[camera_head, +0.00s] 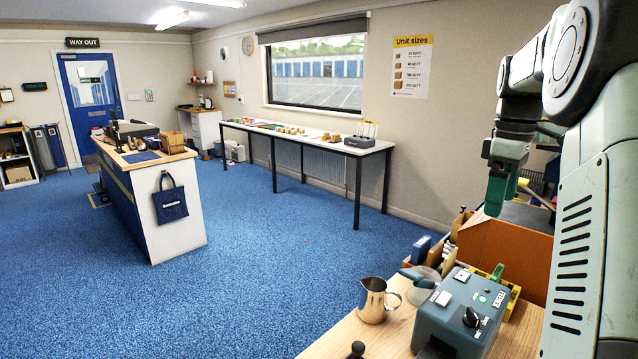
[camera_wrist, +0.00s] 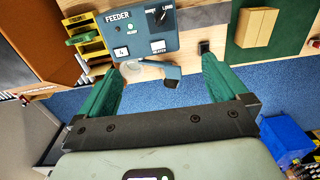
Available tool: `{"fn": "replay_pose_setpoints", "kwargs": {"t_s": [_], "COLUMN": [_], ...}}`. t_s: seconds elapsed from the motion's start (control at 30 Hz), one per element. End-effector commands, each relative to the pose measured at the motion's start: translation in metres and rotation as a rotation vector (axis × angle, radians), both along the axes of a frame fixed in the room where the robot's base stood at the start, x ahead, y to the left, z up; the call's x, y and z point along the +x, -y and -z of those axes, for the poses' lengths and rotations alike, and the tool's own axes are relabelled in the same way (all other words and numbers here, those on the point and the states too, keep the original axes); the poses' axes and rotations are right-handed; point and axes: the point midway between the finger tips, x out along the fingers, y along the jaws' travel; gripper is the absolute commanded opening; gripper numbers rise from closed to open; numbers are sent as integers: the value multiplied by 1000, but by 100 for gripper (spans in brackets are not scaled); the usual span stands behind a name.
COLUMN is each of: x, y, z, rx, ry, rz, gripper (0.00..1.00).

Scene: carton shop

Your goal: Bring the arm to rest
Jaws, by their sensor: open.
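My gripper (camera_head: 499,190) hangs at the right of the head view, above the near bench, with its green fingers pointing down. In the wrist view my gripper (camera_wrist: 160,66) has its two green fingers wide apart, with nothing held between them. Below and beyond the fingertips in that view is the grey-blue feeder box (camera_wrist: 146,32), with a knob and labels. The feeder box also shows on the bench in the head view (camera_head: 455,320). The fingers look apart from it.
A metal jug (camera_head: 377,300) stands left of the feeder. A brown carton (camera_head: 503,247) and a yellow rack (camera_wrist: 85,38) are close by. A tan block (camera_wrist: 256,27) lies on a green mat (camera_wrist: 246,55). Blue floor (camera_head: 290,270) is open beyond the bench.

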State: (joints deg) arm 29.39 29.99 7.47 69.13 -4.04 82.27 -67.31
Motion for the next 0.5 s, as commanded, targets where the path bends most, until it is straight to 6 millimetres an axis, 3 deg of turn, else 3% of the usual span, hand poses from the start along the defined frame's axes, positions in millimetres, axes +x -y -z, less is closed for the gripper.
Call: {"fn": "replay_pose_setpoints", "kwargs": {"t_s": [0.27, 0.3, 0.5], "x": [-2, 0, 1], "y": [-1, 0, 0], "z": [56, 40, -1], "rx": [2, -2, -1], "ry": [-4, 5, 4], "rz": [0, 0, 0], "gripper": [100, 100, 100]}}
